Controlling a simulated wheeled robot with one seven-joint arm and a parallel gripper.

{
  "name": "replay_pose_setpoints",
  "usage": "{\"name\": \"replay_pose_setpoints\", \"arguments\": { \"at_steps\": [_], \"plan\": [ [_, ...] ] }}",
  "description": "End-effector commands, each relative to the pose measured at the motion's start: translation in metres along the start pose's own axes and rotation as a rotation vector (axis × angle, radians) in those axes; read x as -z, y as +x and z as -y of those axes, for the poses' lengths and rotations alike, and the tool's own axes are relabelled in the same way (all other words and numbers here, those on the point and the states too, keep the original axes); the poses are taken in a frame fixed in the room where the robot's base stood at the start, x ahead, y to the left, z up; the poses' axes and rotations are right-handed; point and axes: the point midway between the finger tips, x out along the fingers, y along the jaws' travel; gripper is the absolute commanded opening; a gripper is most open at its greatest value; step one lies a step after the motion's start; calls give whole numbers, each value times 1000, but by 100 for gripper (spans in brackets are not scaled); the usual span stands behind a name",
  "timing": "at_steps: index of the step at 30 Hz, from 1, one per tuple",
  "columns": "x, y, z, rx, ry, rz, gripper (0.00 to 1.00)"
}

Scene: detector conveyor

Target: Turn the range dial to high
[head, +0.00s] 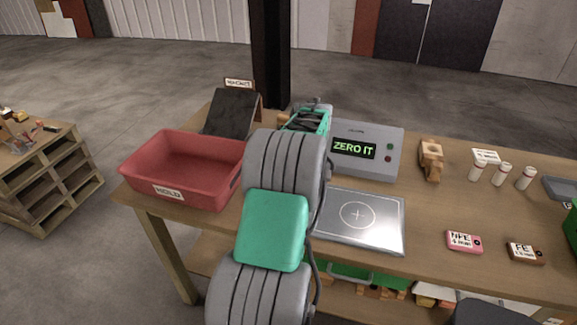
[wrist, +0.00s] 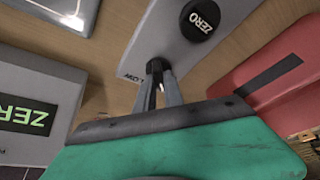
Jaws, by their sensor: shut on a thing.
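A grey control panel (wrist: 165,45) with a black ZERO button (wrist: 199,18) shows in the wrist view. The printed word LOW stands at its lower edge, beside my fingertips. My gripper (wrist: 156,68) is shut at that edge of the panel, on the range dial. The dial is mostly hidden between the fingers, so its pointer cannot be read. In the head view my arm hides the panel and the fingertips.
A red HOLD bin (head: 150,181) stands left of my arm, with a dark ramp (head: 231,110) behind it. A metal plate (head: 380,215) lies to the right. A wooden piece (head: 432,158), white vials (head: 502,174) and labelled blocks (head: 464,241) stand farther right.

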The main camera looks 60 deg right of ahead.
Motion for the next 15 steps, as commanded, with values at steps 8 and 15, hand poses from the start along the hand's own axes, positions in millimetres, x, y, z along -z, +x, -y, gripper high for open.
{"name": "replay_pose_setpoints", "arguments": {
  "at_steps": [8, 15],
  "plan": [
    [1, -1, 0, -1, -1, -2, 31],
    [0, 0, 0, -1, 0, -1, 35]
  ]
}}
